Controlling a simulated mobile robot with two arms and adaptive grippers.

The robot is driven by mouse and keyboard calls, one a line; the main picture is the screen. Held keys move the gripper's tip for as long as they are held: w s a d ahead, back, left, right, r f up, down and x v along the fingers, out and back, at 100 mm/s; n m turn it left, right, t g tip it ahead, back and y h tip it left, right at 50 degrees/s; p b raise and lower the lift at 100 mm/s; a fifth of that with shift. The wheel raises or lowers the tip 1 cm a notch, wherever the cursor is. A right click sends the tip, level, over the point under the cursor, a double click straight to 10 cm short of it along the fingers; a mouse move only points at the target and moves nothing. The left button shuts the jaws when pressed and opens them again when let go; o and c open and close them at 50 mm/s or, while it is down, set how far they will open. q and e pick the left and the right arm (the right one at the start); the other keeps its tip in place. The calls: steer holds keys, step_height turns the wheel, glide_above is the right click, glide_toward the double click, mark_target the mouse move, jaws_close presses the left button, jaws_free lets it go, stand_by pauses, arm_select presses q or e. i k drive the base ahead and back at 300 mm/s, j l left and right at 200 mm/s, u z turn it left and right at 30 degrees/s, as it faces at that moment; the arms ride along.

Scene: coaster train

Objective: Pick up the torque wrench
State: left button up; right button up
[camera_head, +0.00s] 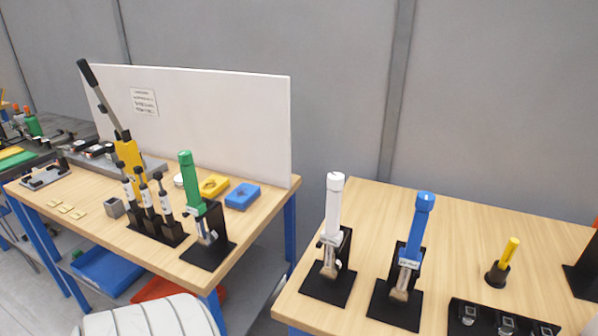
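Three tools with thick coloured handles stand upright in black stands, and they look like torque wrenches. The green-handled tool (190,178) is at the right end of the left table. The white-handled tool (334,205) and the blue-handled tool (417,228) stand side by side on the right table. Their metal heads point down at the stand bases. I cannot tell which one the task means. Neither of my grippers is in view.
The right table (465,215) also has a yellow-handled tool (508,253) and a black tray (475,303). A gap separates the tables.

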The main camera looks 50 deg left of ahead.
mark_target(331, 234)
steer(key=u, duration=1.45)
